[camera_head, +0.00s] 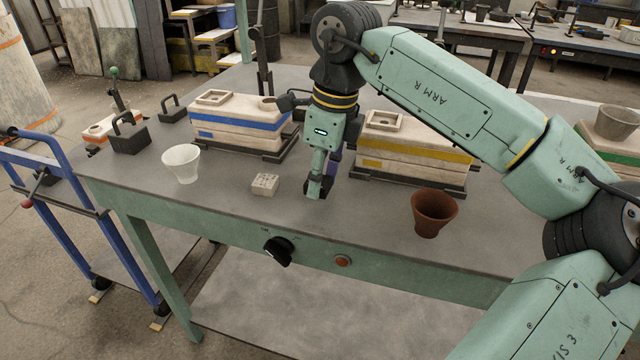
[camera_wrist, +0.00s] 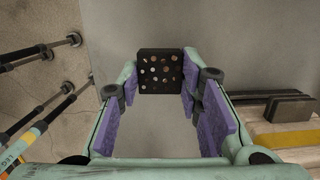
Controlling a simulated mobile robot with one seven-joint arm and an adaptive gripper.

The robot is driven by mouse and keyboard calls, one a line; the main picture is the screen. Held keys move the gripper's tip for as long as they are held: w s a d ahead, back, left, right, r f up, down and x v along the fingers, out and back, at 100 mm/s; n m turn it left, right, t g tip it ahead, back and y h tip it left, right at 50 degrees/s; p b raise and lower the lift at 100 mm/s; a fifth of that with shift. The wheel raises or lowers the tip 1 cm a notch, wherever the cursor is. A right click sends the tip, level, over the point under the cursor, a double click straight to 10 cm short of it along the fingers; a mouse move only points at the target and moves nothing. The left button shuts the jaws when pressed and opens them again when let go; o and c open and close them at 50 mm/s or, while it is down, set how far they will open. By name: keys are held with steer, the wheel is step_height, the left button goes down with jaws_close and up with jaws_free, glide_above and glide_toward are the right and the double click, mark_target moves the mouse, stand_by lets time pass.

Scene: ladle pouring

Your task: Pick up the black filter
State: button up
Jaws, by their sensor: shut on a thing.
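The black filter (camera_wrist: 161,70) is a small dark square block with several round holes. In the wrist view it sits between the two purple-padded fingertips of my gripper (camera_wrist: 161,80), which is shut on it. In the head view my gripper (camera_head: 321,176) points down over the grey table (camera_head: 300,222), with the dark filter (camera_head: 318,189) at its tips, partly covered by the finger. I cannot tell whether the filter touches the table or is just above it.
A pale filter block (camera_head: 265,184) lies left of my gripper. A white cup (camera_head: 182,163) stands further left, a brown cup (camera_head: 433,215) to the right. The blue-striped mould (camera_head: 237,125) and yellow-striped mould (camera_head: 412,155) stand behind. The front table edge is close.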

steer(key=shift+s+a+r+b, duration=0.2)
steer(key=shift+s+r+b, duration=0.15)
steer(key=shift+s+r, duration=0.35)
steer(key=s+a+r+b, duration=0.1)
steer(key=s+a, duration=0.1)
steer(key=s, duration=0.4)
steer(key=s+a+b, duration=0.1)
steer(key=s+a, duration=0.2)
steer(key=s, duration=0.4)
steer(key=shift+s+a+r, duration=0.2)
steer(key=shift+s+r, duration=0.1)
steer(key=shift+r, duration=0.1)
